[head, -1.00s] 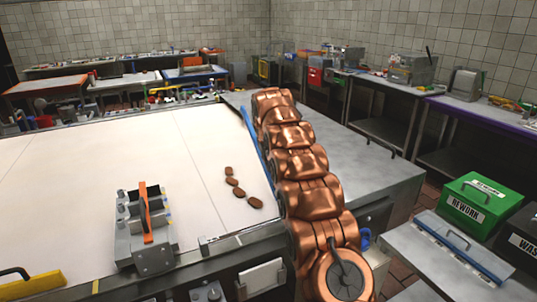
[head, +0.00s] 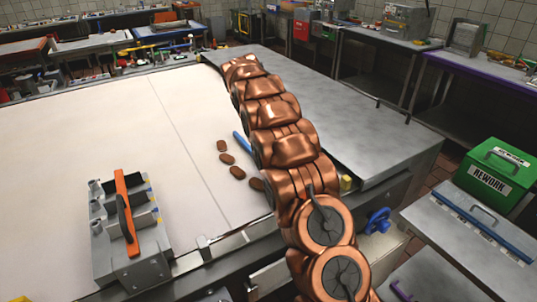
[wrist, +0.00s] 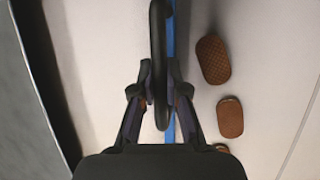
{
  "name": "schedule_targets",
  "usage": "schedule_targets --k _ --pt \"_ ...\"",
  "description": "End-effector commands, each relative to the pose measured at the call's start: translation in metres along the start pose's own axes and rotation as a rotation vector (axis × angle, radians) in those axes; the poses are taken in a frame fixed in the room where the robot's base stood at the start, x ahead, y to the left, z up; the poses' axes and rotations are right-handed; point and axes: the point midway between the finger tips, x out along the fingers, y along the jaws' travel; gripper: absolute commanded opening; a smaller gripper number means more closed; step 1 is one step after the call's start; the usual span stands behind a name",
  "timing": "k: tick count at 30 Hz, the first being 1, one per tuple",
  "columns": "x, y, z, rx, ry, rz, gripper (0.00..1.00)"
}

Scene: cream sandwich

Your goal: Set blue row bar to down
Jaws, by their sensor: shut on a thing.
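The blue row bar shows in the head view (head: 242,142) as a short strip beside my arm, at the right side of the pale work surface; the arm hides the rest. In the wrist view the blue bar (wrist: 171,130) runs as a thin line up the middle, partly behind a dark rounded handle (wrist: 159,30). My gripper (wrist: 160,92) is shut on this handle, one finger on each side. The gripper is hidden in the head view. The bar's exact height and tilt cannot be told.
Several brown biscuits (head: 237,172) lie on the pale surface (head: 120,130) close to the bar; some show in the wrist view (wrist: 213,60). A grey fixture with an orange bar (head: 122,190) stands front left. A grey metal top (head: 330,110) lies right of my arm. A green bin (head: 492,170) stands far right.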

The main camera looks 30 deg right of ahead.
Motion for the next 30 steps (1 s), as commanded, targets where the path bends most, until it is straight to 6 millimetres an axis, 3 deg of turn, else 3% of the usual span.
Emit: schedule_targets --k 14,15,22,30 --pt "0.0064 -0.0002 0.0011 -0.002 -0.018 -0.004 0.0" --pt "0.0066 -0.0003 0.0011 -0.003 -0.018 -0.004 0.16" --pt "0.0048 -0.0007 0.0011 -0.003 -0.015 -0.002 0.39" --pt "0.0033 -0.001 0.001 -0.003 -0.012 0.0 0.39"
